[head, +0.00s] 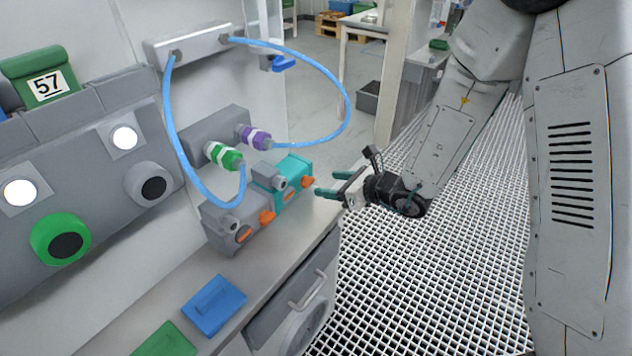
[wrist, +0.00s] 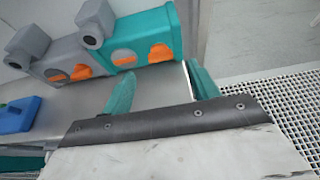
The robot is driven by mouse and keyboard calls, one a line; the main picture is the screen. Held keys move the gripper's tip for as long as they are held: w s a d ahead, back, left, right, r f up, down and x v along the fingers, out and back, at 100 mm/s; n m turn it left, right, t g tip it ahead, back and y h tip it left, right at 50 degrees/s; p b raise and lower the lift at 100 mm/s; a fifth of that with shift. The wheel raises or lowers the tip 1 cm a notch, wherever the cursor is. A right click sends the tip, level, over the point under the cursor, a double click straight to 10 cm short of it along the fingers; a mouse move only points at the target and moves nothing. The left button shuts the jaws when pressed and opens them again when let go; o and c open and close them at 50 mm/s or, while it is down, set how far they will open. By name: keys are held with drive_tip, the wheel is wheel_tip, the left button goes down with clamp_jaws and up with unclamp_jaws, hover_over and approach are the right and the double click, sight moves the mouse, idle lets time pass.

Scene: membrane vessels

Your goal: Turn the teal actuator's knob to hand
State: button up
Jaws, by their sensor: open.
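The teal actuator (head: 294,178) stands on the bench beside a grey actuator, and also shows at the top of the wrist view (wrist: 154,32). Its orange knob (head: 308,182) is on the face towards my gripper and shows as an orange lever in the wrist view (wrist: 160,53). A round orange-tinted window sits beside the knob. My gripper (head: 328,190) is open and empty, to the right of the teal actuator and apart from it. In the wrist view its two teal fingers (wrist: 160,84) are spread, with the knob beyond the gap between them.
The grey actuator (head: 228,228) with its own orange knob (head: 267,217) stands close on the left. Blue hoses (head: 342,80) loop above, from green and purple couplings. A blue block (head: 213,305) lies on the bench. Grating floor (head: 430,270) is free to the right.

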sight(308, 181)
drive_tip(key=x, duration=0.5)
drive_tip(key=shift+w+a+f, duration=0.1)
drive_tip(key=shift+w+a, duration=0.1)
drive_tip(key=shift+a, duration=0.1)
drive_tip(key=c, duration=1)
